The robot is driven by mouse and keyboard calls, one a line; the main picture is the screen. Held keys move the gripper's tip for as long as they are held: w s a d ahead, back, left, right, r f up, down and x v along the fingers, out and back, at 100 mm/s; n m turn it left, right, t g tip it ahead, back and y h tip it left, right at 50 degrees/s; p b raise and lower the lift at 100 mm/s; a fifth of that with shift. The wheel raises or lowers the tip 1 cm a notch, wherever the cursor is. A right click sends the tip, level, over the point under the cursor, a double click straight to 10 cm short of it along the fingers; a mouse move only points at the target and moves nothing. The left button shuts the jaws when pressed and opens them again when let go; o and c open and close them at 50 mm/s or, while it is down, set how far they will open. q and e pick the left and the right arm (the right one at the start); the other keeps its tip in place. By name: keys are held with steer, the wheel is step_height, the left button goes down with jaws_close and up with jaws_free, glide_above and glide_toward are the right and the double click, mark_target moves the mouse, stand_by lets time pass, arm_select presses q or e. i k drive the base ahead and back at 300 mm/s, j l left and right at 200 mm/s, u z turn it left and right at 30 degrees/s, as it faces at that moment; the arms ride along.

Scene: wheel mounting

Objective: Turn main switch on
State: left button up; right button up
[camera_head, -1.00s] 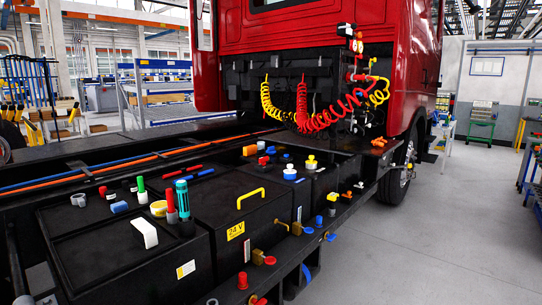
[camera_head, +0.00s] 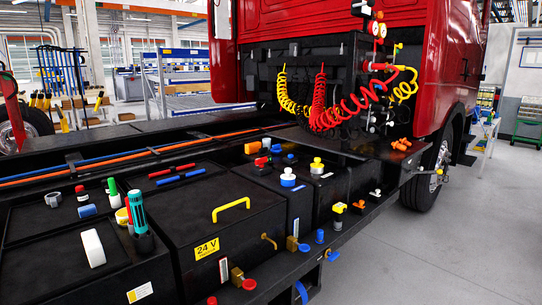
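A black 24 V box (camera_head: 215,215) with a yellow handle (camera_head: 231,208) sits on the side of the truck frame. Several small knobs and valves line its outer edge: a brass fitting with a red knob (camera_head: 249,284), one with a blue knob (camera_head: 303,248), and a yellow and black part (camera_head: 338,210). I cannot tell which part is the main switch. Neither of my grippers is in view.
The red cab (camera_head: 345,25) with coiled red and yellow hoses (camera_head: 330,113) rises behind the frame. The grey floor (camera_head: 440,260) at right is clear.

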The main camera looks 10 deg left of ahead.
mark_target(261, 161)
steer(key=i+l, duration=0.95)
steer(key=l, duration=0.15)
steer(key=i+l, duration=1)
steer(key=l+u, duration=0.05)
steer(key=l, duration=0.05)
